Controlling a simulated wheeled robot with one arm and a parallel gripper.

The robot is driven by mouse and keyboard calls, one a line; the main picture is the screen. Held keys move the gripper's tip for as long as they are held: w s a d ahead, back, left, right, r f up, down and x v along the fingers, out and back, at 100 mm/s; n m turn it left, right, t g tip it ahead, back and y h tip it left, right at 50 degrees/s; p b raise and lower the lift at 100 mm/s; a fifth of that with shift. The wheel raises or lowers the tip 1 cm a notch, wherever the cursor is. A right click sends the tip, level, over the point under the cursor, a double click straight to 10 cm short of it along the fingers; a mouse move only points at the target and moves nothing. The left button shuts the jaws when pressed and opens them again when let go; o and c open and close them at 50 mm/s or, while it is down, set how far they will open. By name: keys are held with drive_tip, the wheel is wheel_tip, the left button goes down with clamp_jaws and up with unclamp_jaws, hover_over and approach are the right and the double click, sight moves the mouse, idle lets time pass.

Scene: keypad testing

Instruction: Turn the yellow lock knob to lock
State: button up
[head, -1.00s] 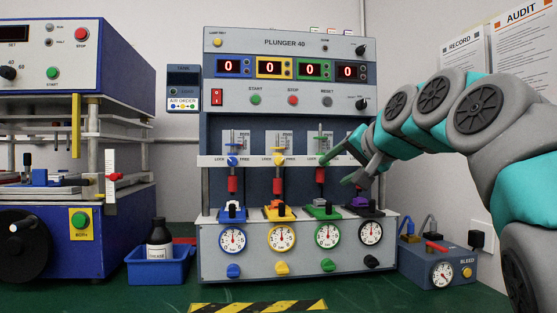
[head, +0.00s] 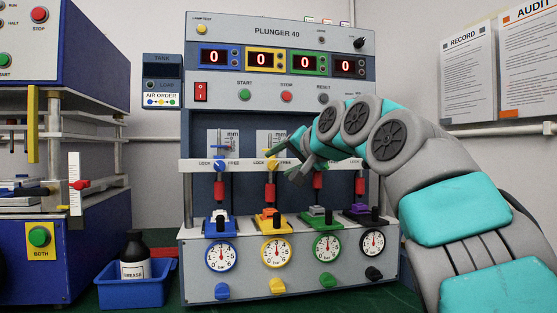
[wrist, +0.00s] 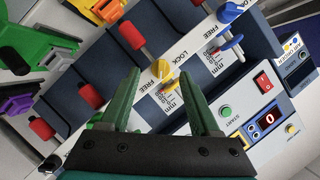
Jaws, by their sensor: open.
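The yellow lock knob (wrist: 163,70) is on the white strip of the plunger tester, between the printed words LOCK and FREE. It also shows in the head view (head: 271,163), second from the left. Which word its handle points to is hard to tell. My gripper (wrist: 158,83) is open, its green fingers spread on either side of the knob's line. The tips are close to the knob, but contact is not clear. In the head view my gripper (head: 285,161) is in front of the strip, just right of the yellow knob. It hides the green station's knob.
The blue lock knob (wrist: 230,13) is beside the yellow one. Red plungers (head: 270,193) hang below the strip. Gauges (head: 276,251) and coloured lower knobs line the front. A blue tray (head: 130,294) holding a grease bottle (head: 134,258) stands at the left.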

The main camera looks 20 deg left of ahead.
drive_tip(key=shift+x, duration=0.85)
drive_tip(key=shift+s, duration=0.1)
clamp_jaws()
